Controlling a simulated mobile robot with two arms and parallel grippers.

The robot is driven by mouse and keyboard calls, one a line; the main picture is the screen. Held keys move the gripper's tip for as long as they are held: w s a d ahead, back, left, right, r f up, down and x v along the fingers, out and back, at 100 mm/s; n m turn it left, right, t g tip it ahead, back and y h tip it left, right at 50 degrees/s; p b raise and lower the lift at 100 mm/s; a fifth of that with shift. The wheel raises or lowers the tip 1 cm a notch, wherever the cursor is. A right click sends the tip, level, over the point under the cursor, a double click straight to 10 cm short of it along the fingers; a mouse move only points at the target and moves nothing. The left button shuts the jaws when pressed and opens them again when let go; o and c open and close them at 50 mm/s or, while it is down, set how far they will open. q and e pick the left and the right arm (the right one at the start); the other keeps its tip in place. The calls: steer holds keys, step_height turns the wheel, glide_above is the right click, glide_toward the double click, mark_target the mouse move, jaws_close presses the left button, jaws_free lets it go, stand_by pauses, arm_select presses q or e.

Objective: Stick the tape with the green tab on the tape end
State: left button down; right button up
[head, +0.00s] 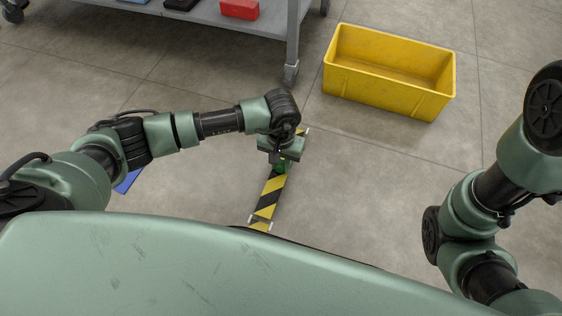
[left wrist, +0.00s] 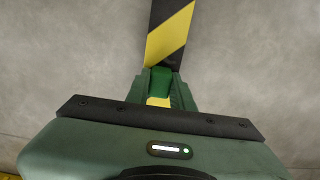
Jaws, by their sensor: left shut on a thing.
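A yellow and black striped tape (head: 267,200) runs along the grey floor in front of me, and it also shows in the left wrist view (left wrist: 170,35). My left gripper (head: 280,165) is low over the strip, near its far part. In the left wrist view my left gripper (left wrist: 160,84) is shut on the green tab (left wrist: 159,81), which sits between its fingers in line with the striped tape. A bit of yellow shows behind the tab. The gripper hides part of the strip, so I cannot tell whether the tape lies flat there. My right gripper is out of view.
An empty yellow crate (head: 390,85) stands on the floor at the back right. A grey cart (head: 225,17) with a red box (head: 240,9) stands at the back. A blue object (head: 128,181) lies on the floor, partly behind my left arm. Floor right of the tape is clear.

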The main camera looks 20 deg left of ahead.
arm_select(q)
steer(key=shift+f+b, duration=0.3)
steer(key=shift+f, duration=0.05)
stand_by(0.8)
stand_by(0.4)
steer(key=c, duration=1.1)
jaws_free()
steer(key=shift+c, duration=0.2)
steer(key=shift+r, duration=0.1)
step_height(320, 180, up, 8)
steer(key=p, duration=0.5)
steer(key=shift+p, duration=0.4)
steer(key=shift+f, duration=0.2)
